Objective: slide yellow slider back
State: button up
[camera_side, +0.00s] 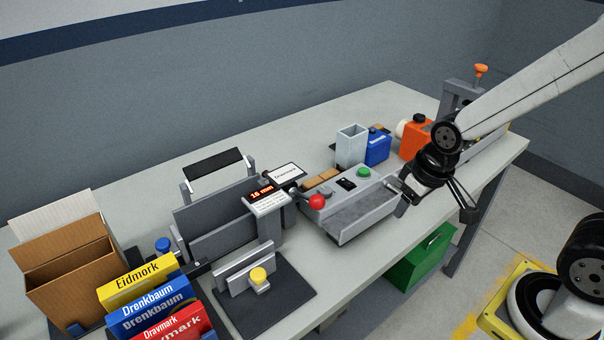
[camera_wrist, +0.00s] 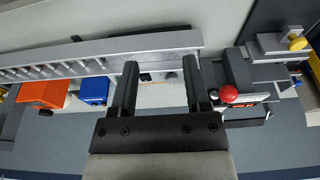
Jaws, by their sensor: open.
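The yellow slider shows as a round yellow knob (camera_side: 259,276) on a pale block in the side view. It sits on a dark flat base plate (camera_side: 284,301) in front of a light grey upright plate (camera_side: 243,270). In the wrist view the yellow knob (camera_wrist: 298,43) is at the upper right edge. My gripper (camera_side: 437,206) is open and empty, well to the right of the slider, past the grey tray. In the wrist view my gripper's two fingers (camera_wrist: 160,64) are spread, with nothing held between them.
A grey tray fixture (camera_side: 352,229) with a red ball knob (camera_side: 317,201) stands between my gripper and the slider. A tall grey clamp fixture (camera_side: 215,226) is behind the slider. Yellow, blue and red boxes (camera_side: 140,280) stand to its left. A green bin (camera_side: 420,262) is below the table edge.

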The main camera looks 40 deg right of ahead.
jog(key=shift+w+v, duration=0.4)
jog(key=shift+v, duration=1.3)
jog(key=n+g, duration=0.3)
jog(key=n, duration=0.2)
send_over(258, 273)
notch_tip(258, 273, down, 6)
jog(key=shift+r, duration=0.15)
jog(key=shift+f, duration=0.25)
jog(key=shift+f, duration=3.9)
